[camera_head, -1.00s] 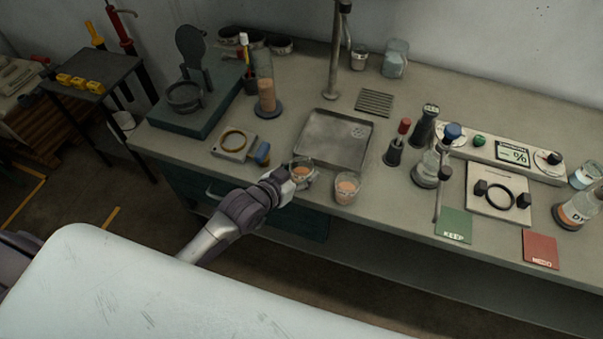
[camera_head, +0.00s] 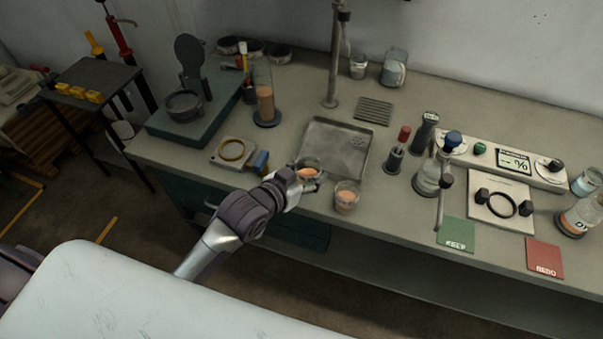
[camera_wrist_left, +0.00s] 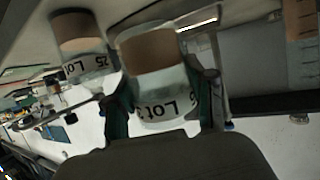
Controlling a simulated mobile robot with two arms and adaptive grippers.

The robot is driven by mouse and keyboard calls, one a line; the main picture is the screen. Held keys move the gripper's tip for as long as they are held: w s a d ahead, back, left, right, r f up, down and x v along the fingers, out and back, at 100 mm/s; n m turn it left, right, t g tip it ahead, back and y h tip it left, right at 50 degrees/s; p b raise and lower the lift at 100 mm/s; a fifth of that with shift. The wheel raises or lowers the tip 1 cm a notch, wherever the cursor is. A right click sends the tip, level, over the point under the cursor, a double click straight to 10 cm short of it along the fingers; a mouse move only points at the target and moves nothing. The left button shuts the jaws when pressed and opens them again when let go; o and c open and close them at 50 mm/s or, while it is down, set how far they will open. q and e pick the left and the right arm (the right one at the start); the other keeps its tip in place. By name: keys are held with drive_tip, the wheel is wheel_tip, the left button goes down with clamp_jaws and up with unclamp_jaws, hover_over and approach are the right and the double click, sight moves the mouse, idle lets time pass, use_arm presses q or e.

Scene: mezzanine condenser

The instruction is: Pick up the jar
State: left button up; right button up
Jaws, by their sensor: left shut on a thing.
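The jar (camera_head: 308,168) is a small clear glass with an orange-brown content. My left gripper (camera_head: 304,181) is shut on it, near the front edge of the bench, and holds it a little above the top. In the left wrist view the jar (camera_wrist_left: 158,88) sits upside down in the picture between the two fingers (camera_wrist_left: 163,105), with part of a "Lot" label showing. A second, similar jar (camera_head: 346,198) stands on the bench just right of the held one, and it also shows in the left wrist view (camera_wrist_left: 82,45). My right gripper is out of view.
A shallow metal tray (camera_head: 350,165) lies just behind the held jar. A stoppered flask (camera_head: 428,180), green card (camera_head: 456,235) and red card (camera_head: 545,259) are to the right.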

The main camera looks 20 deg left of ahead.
use_arm(q)
drive_tip(key=s+d+r+b, duration=0.1)
drive_tip(key=s+d+r, duration=0.3)
drive_tip(key=d, duration=0.4)
drive_tip(key=shift+s+r, duration=0.2)
drive_tip(key=shift+r, duration=0.55)
